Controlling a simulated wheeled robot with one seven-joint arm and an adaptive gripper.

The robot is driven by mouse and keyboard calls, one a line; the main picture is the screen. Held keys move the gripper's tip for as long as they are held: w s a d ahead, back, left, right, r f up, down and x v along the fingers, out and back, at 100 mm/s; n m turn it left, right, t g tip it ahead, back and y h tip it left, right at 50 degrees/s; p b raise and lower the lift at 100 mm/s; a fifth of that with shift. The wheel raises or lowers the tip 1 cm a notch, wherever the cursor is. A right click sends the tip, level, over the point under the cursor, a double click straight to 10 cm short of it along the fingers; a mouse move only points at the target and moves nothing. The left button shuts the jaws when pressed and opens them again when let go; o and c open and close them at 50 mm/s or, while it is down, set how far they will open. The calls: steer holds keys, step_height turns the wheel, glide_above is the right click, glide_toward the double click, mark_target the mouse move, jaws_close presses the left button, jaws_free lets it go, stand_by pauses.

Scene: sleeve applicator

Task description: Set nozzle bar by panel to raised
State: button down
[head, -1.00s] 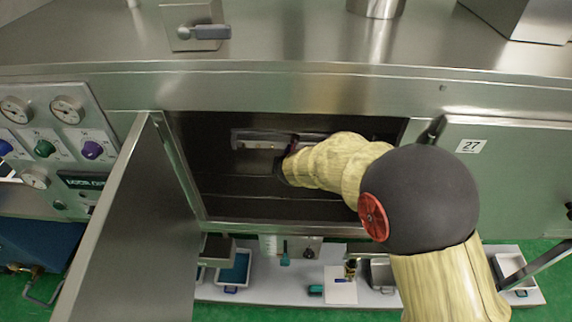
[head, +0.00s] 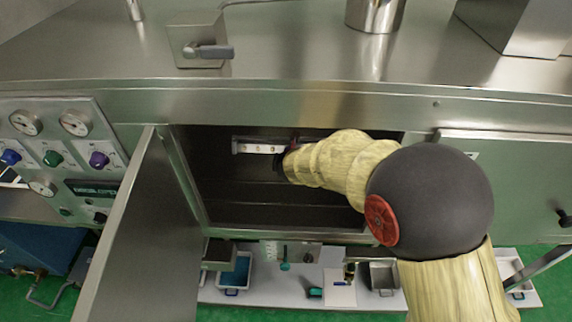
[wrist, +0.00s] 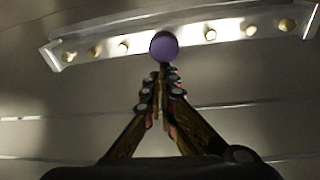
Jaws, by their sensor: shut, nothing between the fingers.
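The nozzle bar (head: 258,148) is a pale metal strip with several small brass nozzles, near the top of the open cabinet bay. In the wrist view the bar (wrist: 95,48) runs across the top, with a round purple knob (wrist: 164,46) at its middle. My gripper (wrist: 162,74) is shut, its fingertips just below the knob and overlapping its lower edge. Whether they touch it I cannot tell. In the head view my arm reaches into the bay from the right and hides the bar's right part and the fingertips.
An open door (head: 135,225) stands left of the bay. The control panel (head: 100,130) with gauges and coloured knobs is further left. The steel top edge (head: 300,100) runs above the bay. A low white shelf (head: 260,292) with trays and small items lies below.

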steer(key=shift+w+r+p, duration=0.3)
steer(key=shift+r, duration=0.45)
steer(key=shift+w+r+p, duration=0.25)
steer(key=shift+r+p, duration=0.05)
steer(key=shift+r, duration=0.5)
steer(key=s+a+f+v, duration=0.1)
steer(key=v, duration=1)
steer(key=shift+s+d+f, duration=0.35)
steer(key=shift+s+d, duration=0.05)
steer(key=shift+d, duration=0.1)
